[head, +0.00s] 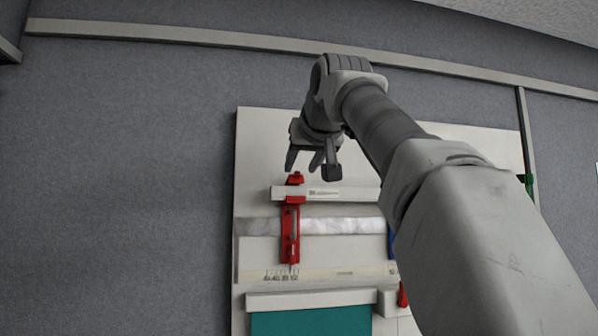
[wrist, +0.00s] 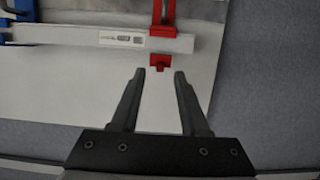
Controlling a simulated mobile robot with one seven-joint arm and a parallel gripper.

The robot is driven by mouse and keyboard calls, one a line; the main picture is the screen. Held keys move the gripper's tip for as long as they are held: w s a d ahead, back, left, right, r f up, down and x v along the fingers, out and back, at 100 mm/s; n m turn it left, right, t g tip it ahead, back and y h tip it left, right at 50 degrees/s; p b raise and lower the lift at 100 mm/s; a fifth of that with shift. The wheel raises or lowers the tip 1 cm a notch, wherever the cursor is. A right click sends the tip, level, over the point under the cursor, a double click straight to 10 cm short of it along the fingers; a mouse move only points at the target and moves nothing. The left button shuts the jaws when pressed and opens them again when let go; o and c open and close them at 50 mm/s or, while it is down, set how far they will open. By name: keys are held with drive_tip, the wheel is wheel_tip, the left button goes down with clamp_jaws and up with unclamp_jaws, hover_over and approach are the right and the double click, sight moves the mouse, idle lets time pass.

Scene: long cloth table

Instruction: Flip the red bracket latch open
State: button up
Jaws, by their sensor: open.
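The red bracket latch (head: 291,228) is mounted upright on a pale board in the head view. Its upper part crosses a white horizontal bar, and a small red tab (head: 295,179) stands above that bar. In the wrist view the red latch (wrist: 162,30) shows at the top, with its tab (wrist: 159,64) just beyond the fingertips. My gripper (head: 305,163) is just above the tab in the head view. In the wrist view my gripper (wrist: 160,74) is open, with nothing between its fingers, and the tab is roughly in line with the gap. Whether a finger touches the tab I cannot tell.
A blue part (wrist: 20,20) sits left in the wrist view, on the same white bar (wrist: 90,37). Another red part (head: 403,295) and a green part (head: 529,185) show near my arm. A teal panel (head: 310,322) lies below. The grey wall left of the board is clear.

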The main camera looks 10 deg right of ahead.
drive_tip(key=v, duration=1.5)
drive_tip(key=shift+b, duration=0.4)
